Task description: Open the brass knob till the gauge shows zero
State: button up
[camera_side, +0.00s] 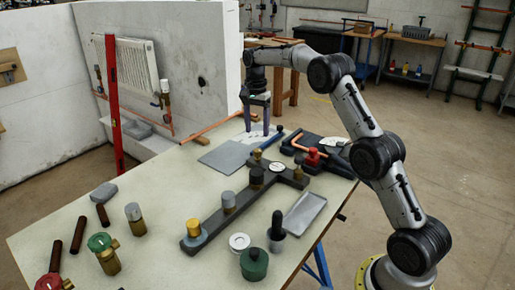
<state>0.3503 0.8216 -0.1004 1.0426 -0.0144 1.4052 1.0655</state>
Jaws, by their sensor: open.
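A dark manifold bar (243,207) lies across the table with several knobs along it. A white-faced gauge (278,167) sits on its far part; its reading is too small to tell. Small brass-coloured knobs stand on either side of the gauge, one at left (257,155) and one at right (298,172). A yellow-topped knob (193,228) is at the near end. I cannot tell which is the brass knob meant. My gripper (256,132) is open and empty, pointing down above the table's back part, beyond the gauge and apart from the knobs.
Black and grey knobs rise from the bar. A copper pipe (212,127) crosses the back edge. Loose valves stand at front left. The table's middle left is clear.

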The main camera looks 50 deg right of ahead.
aim_at(258, 150)
notch_tip(258, 150, down, 8)
jog(key=shift+s, duration=0.1)
dwell(0.4)
grip_shut()
